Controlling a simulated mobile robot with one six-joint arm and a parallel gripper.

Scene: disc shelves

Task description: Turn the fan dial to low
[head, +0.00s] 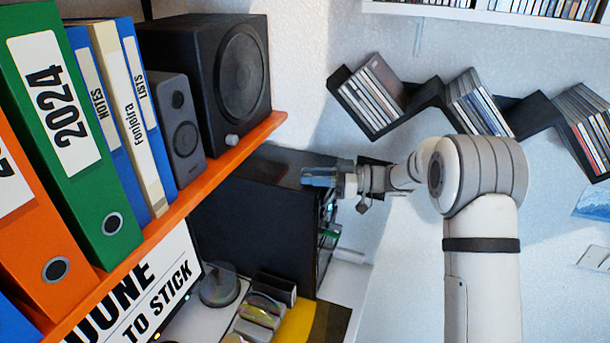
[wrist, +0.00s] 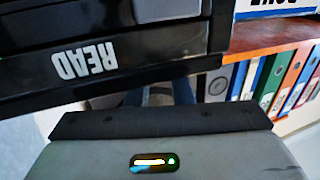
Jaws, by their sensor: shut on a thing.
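The fan dial itself does not show clearly in either view. A black computer tower (head: 262,220) stands below the orange shelf in the head view. My gripper (head: 318,177) is at the upper front edge of this tower, its fingers pointing left. In the wrist view the tower's black front (wrist: 150,50), with upside-down white "READ" lettering, fills the top left. My gripper's fingers (wrist: 168,94) show only in part there, close against the tower front. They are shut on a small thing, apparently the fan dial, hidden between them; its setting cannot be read.
An orange shelf (head: 190,200) with binders and black speakers (head: 232,75) overhangs the left. A zigzag disc rack (head: 425,95) hangs on the wall behind my arm.

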